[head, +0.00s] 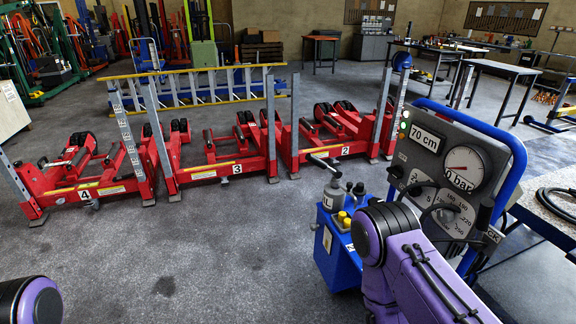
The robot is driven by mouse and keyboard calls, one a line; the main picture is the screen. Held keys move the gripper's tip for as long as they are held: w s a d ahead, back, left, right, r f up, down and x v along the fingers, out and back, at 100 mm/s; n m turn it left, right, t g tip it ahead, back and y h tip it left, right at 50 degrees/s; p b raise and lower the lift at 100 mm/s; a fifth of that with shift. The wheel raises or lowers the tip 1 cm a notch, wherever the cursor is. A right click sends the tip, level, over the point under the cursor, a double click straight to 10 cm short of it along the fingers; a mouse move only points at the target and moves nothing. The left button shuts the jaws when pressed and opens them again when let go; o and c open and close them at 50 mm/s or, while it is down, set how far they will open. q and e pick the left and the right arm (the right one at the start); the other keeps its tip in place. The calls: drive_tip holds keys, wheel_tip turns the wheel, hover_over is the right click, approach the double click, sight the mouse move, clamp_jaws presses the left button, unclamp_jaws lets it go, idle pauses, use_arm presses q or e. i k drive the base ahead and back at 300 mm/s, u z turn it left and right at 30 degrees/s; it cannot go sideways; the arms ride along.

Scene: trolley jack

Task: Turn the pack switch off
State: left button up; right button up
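A grey control panel (426,160) in a blue tubular frame stands at the right. It carries a "70 cm" plate (425,137), a round gauge (465,167) marked "bar", and a numbered dial (452,209). A small label (493,235) ending in "CK" shows at the panel's lower right edge; the rest of it is hidden. I cannot make out the pack switch or its position. A small green light (404,126) shows at the panel's left edge. My purple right arm covers the panel's lower left. Neither gripper's fingertips can be made out.
A blue unit (334,255) with a grey bottle and yellow caps stands left of my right arm. Red jack units (222,160) numbered 4, 3 and 2 stand across the floor, with a ladder (205,87) behind. A table (552,205) is at the right.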

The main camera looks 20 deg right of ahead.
sight(397, 172)
drive_tip(key=u, duration=0.8)
drive_tip(key=i, duration=0.95)
drive_tip(key=z, duration=3)
